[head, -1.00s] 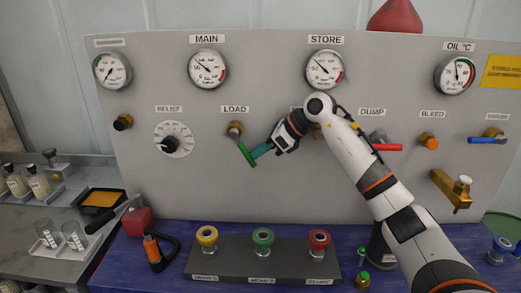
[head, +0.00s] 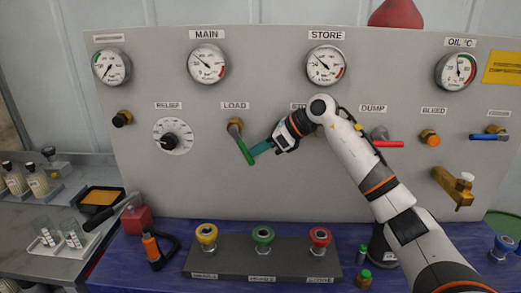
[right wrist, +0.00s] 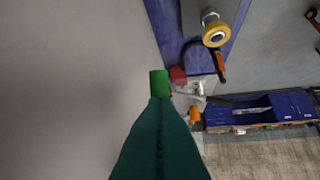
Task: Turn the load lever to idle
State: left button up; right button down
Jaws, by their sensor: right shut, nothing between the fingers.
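The load lever (head: 242,143) has a green handle and a brass hub below the LOAD label on the grey panel. Its handle slants down and to the right. My right gripper (head: 257,150) comes in from the right with its teal fingers shut and empty, their tips at the handle's lower part. In the right wrist view the shut fingers (right wrist: 158,130) point at the green handle end (right wrist: 159,83), which shows just beyond the tips. I cannot tell whether they touch. My left gripper is not in view.
The relief knob (head: 172,137) is left of the lever. My right arm partly hides the STORE label and valve. The red dump lever (head: 386,143) is to the right. A block with yellow, green and red rings (head: 225,263) stands on the blue table below.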

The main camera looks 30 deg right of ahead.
aim_at(249, 156)
jog(key=shift+w+a+f+y+b, duration=0.15)
jog(key=shift+w+a+f+b, duration=0.2)
jog(key=shift+a+f+b, duration=0.25)
jog(key=shift+w+a+f+y+b, duration=0.15)
jog(key=shift+w+a+f+b, duration=0.25)
jog(key=shift+f, duration=0.25)
jog(key=shift+a, duration=0.1)
jog(key=shift+s+d+r, duration=0.25)
jog(key=shift+s+d, duration=0.05)
jog(key=b+v, duration=0.2)
jog(key=v, duration=0.9)
jog(key=shift+s, duration=0.2)
jog(key=shift+f, duration=0.2)
